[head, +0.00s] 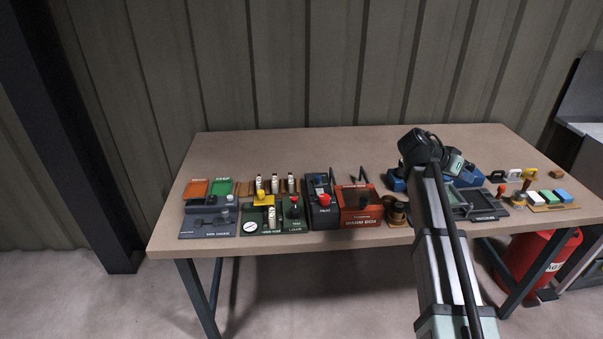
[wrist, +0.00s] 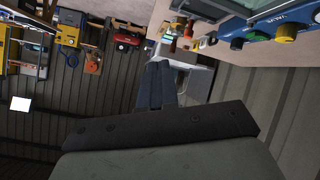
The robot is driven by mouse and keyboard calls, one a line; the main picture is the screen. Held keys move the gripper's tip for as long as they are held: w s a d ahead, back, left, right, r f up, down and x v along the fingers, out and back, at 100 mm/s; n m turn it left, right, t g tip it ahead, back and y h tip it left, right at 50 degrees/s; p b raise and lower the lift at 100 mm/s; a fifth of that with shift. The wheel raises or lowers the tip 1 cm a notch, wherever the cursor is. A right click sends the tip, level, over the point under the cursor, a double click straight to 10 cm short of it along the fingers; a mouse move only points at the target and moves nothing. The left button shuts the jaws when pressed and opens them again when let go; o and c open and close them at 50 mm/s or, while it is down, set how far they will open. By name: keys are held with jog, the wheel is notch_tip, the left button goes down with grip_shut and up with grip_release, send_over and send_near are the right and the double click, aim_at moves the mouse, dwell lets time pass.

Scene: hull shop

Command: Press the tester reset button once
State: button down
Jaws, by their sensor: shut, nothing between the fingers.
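Several small devices stand at the front left of the bench in the head view. One is a green-based unit with a white round dial (head: 250,227) and a yellow top part (head: 262,197). Beside it is a dark box with a red knob (head: 294,200), and right of that a dark box with a red button (head: 325,199). I cannot tell which is the tester reset button; the labels are too small. My gripper is well right of these devices, its tips hidden behind my arm in the head view. The wrist view shows its fingers (wrist: 160,84) together, empty.
A brown-red box (head: 357,206) stands right of the dark boxes. A blue valve unit (wrist: 258,33) with coloured knobs shows in the wrist view. Stamps and coloured blocks (head: 545,196) lie at the right end. The back of the bench (head: 290,150) is clear.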

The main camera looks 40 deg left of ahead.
jog(key=a+r+m+t, duration=0.1)
jog(key=a+r+m, duration=0.1)
jog(key=a+r, duration=0.5)
jog(key=m+g+y, duration=0.8)
jog(key=m+g, duration=0.1)
jog(key=m, duration=0.1)
send_near(294, 198)
jog(key=shift+d, duration=0.1)
jog(key=shift+w+f, duration=0.1)
jog(key=shift+f, duration=0.25)
jog(key=shift+f, duration=1.05)
jog(key=shift+f, duration=0.35)
jog(key=shift+f, duration=1.05)
